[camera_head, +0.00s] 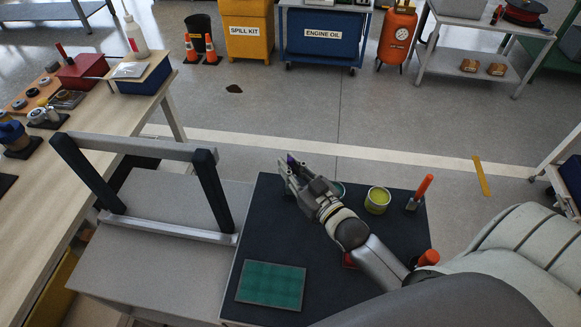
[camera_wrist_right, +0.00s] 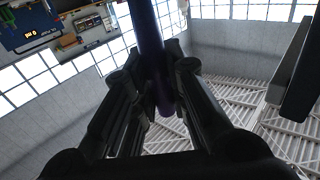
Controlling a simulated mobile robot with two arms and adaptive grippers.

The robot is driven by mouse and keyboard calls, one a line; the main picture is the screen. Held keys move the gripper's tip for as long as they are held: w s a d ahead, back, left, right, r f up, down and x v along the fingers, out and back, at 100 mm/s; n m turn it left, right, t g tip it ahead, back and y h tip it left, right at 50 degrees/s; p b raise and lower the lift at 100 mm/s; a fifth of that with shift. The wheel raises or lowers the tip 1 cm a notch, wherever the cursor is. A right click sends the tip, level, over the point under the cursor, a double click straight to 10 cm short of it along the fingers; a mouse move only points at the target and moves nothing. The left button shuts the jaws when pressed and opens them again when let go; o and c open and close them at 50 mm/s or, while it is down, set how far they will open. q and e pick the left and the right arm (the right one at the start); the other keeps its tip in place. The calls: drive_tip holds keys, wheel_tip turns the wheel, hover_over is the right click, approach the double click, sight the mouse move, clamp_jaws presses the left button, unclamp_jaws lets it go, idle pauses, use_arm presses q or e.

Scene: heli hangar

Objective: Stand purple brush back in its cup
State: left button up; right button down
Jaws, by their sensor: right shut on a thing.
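My right gripper (camera_head: 293,172) is above the dark mat (camera_head: 262,215) near its far edge, fingers pointing away from me. It is shut on the purple brush (camera_head: 290,159), of which only a small dark purple piece shows there. In the right wrist view the brush's purple shaft (camera_wrist_right: 149,35) runs between the fingers (camera_wrist_right: 155,95), and its rounded end shows just below them. A teal cup (camera_head: 339,188) shows partly behind my right gripper. A yellow-green cup (camera_head: 377,201) stands open to its right. My left gripper is not in view.
An orange-handled tool (camera_head: 420,192) stands right of the cups. A green pad (camera_head: 271,285) lies on the mat's near left. A frame with dark posts (camera_head: 211,190) rises left of the mat. A long bench (camera_head: 90,130) with tools lies further left.

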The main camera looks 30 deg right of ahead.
drive_tip(key=shift+f, duration=0.2)
drive_tip(key=c, duration=1.4)
unclamp_jaws()
drive_tip(key=shift+c, duration=0.2)
drive_tip(key=shift+r, duration=0.15)
drive_tip(key=s+d+b, duration=0.1)
drive_tip(key=s, duration=0.6)
drive_tip(key=shift+s, duration=0.2)
